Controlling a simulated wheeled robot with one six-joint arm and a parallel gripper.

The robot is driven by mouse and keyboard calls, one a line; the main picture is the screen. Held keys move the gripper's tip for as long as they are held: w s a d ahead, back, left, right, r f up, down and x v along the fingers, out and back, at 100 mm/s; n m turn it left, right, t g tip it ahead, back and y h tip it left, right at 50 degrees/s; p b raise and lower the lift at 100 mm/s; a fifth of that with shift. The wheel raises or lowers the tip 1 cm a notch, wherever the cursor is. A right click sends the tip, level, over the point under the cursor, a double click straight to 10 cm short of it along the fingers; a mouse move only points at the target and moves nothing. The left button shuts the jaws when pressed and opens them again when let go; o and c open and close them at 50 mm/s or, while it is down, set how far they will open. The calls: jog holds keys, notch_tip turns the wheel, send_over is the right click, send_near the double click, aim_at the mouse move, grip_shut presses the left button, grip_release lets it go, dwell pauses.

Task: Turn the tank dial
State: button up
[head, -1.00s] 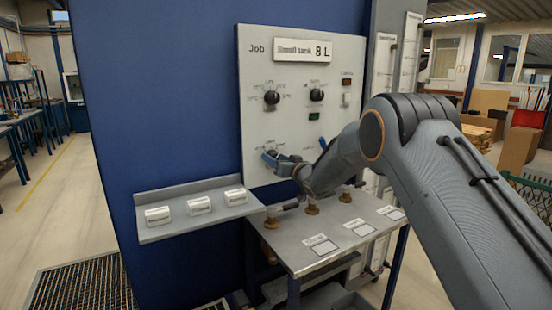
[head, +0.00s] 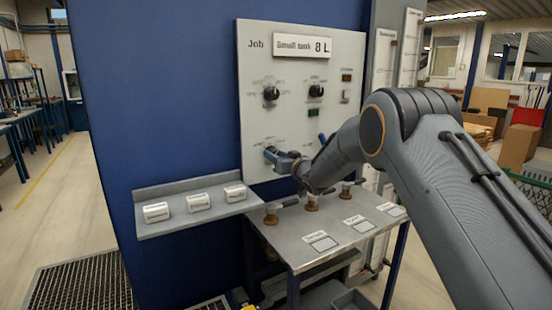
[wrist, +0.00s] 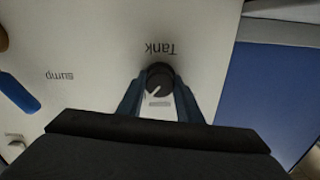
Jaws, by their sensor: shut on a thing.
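The tank dial (wrist: 159,78) is a round black knob with a white pointer line on a pale panel. In the wrist view the word "Tank" beside it appears upside down. My gripper (wrist: 160,92) has one finger on each side of the knob and is shut on it. In the head view my gripper (head: 272,154) is at the lower left of the panel (head: 255,125), and its fingers mostly hide the knob. The sign (head: 303,46) at the panel's top reads "Small tank 8 L".
Two other black dials, left (head: 271,93) and right (head: 316,90), sit higher on the panel. A blue handle (wrist: 18,92) is near the label "Sump". A shelf (head: 160,232) with white labelled blocks is at left. A metal table (head: 290,255) with several brown-based fittings stands below.

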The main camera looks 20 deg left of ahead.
jog(key=n+b, duration=0.3)
jog(key=shift+f+b, duration=0.1)
jog(key=shift+b, duration=0.3)
jog(key=n+b, duration=0.5)
jog(key=b, duration=0.1)
jog(key=shift+a+n, duration=0.1)
jog(key=shift+n, duration=0.2)
jog(key=n+b, duration=0.5)
jog(key=b, duration=0.1)
jog(key=n+b, duration=0.3)
jog(key=b, duration=0.1)
jog(key=shift+s, duration=0.1)
jog(key=shift+r+n, duration=0.2)
jog(key=shift+n, duration=0.1)
jog(key=o, duration=1)
jog(key=shift+s+a, duration=0.1)
jog(key=shift+a, duration=0.05)
jog(key=shift+o, duration=0.2)
jog(key=shift+d+f, duration=0.1)
jog(key=shift+d, duration=0.1)
